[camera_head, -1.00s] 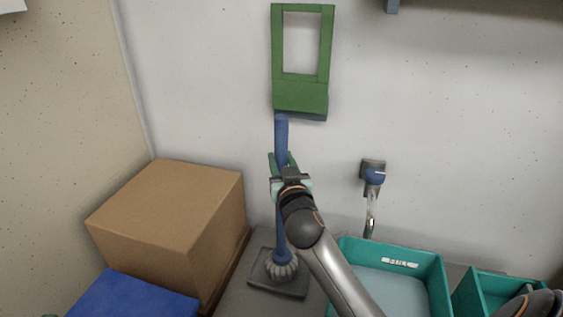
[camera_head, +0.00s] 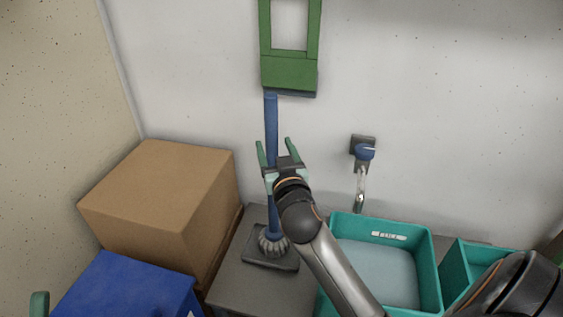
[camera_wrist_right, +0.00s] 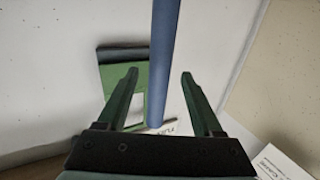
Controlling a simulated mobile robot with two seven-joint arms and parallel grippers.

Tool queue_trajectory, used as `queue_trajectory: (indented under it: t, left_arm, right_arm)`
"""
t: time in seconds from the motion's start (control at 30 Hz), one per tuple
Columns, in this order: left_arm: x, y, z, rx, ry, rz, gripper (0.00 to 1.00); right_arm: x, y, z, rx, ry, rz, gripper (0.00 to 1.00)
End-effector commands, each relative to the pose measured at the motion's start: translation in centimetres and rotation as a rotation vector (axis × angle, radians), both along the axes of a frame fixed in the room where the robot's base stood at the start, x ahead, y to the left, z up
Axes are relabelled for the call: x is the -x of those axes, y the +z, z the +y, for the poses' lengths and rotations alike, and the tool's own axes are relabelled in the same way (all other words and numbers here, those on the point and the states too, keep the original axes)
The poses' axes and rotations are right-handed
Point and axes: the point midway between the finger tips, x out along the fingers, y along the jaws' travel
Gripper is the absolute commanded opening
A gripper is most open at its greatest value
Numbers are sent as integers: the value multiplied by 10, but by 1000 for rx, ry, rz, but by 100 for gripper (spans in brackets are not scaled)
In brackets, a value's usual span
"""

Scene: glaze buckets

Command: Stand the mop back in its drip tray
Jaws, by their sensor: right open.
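The mop stands upright, its blue handle (camera_head: 271,118) rising towards the wall and its grey stringy head (camera_head: 272,241) resting in the dark drip tray (camera_head: 268,264). My right gripper (camera_head: 274,142) is open at the handle's upper half. In the right wrist view the handle (camera_wrist_right: 164,60) shows between the two spread fingers (camera_wrist_right: 159,73), with a gap on each side. A green finger-like part, likely of my left gripper (camera_head: 39,304), shows at the lower left edge; its jaws cannot be made out.
A green frame (camera_head: 289,74) hangs on the wall above the handle. A cardboard box (camera_head: 150,195) and a blue box (camera_head: 125,290) stand left. A teal basin (camera_head: 432,265) and a wall tap (camera_head: 363,152) are right. Bare grey surface (camera_head: 230,285) surrounds the tray.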

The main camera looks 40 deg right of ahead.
Motion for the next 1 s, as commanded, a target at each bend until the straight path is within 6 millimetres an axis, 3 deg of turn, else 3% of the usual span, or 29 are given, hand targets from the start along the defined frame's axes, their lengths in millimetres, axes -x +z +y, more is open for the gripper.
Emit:
queue_trajectory:
  t: [0.1,0.3,0.6,0.67,0.77,0.9,1.0]
  left_arm:
    - [0,6,1,4,-2,-1,100]
    - [0,9,1,6,-1,-3,100]
    - [1,10,2,4,1,-7,100]
    - [1,10,2,4,1,-7,100]
    - [1,10,2,4,1,-7,100]
    - [1,10,2,3,1,-7,100]
    - [1,10,2,3,1,-7,100]
  right_arm:
    - [25,0,11,-5,0,3,68]
    - [56,-1,23,-4,0,2,68]
    - [73,5,39,24,42,-19,68]
    - [73,13,53,63,109,-51,68]
    - [80,35,93,157,286,-151,68]
    - [116,73,156,277,548,-369,68]
    - [152,98,186,321,674,-535,68]
